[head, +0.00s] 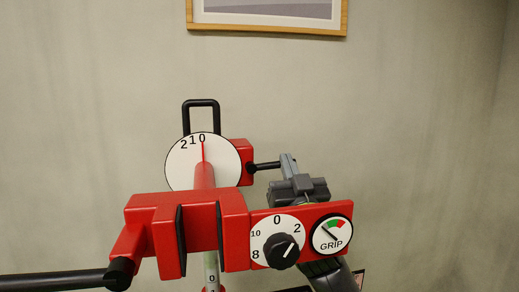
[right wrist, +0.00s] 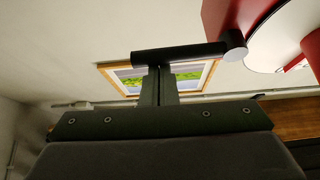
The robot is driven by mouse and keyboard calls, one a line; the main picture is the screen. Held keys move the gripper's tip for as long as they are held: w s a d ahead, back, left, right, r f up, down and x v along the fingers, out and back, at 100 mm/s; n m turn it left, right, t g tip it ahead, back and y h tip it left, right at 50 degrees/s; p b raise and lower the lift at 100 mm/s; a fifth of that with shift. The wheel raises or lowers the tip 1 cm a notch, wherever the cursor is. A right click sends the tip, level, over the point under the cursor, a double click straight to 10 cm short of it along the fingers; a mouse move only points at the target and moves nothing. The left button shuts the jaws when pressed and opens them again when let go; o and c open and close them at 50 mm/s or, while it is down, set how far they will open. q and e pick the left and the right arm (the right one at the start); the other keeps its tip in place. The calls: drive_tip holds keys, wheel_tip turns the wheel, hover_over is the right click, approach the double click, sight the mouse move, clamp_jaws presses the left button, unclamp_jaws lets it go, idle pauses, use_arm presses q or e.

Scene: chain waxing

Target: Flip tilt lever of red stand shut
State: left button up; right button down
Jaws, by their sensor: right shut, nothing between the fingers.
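The red stand (head: 190,222) stands in the middle of the head view, with a round white dial (head: 184,165) marked 2 1 0 and a red pointer near 0. A short black lever (head: 266,166) sticks out to the right from the red block beside the dial. The lever also shows in the right wrist view (right wrist: 178,54), lying across the fingertips. My right gripper (head: 289,160) is shut and empty, its tips at the lever's outer end. I cannot tell whether they touch. It also shows in the right wrist view (right wrist: 158,72). My left gripper is out of view.
A red panel with a black knob (head: 281,251) and a GRIP gauge (head: 331,235) sits in front of my right gripper. A long black handle (head: 55,281) reaches left from the stand's jaw. A black loop (head: 201,102) tops the dial. A framed picture (head: 267,32) hangs behind.

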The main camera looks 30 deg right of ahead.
use_arm(q)
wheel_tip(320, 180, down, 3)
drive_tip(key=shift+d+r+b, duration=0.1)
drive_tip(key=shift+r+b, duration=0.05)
drive_tip(key=shift+b, duration=0.9)
use_arm(e)
wheel_tip(320, 180, down, 3)
drive_tip(key=m+h, duration=0.1)
drive_tip(key=m, duration=0.1)
drive_tip(key=m+g+h, duration=0.1)
drive_tip(key=m+h, duration=0.1)
drive_tip(key=shift+w+a+r+m, duration=0.1)
drive_tip(key=shift+r+m, duration=0.05)
drive_tip(key=shift+m, duration=0.25)
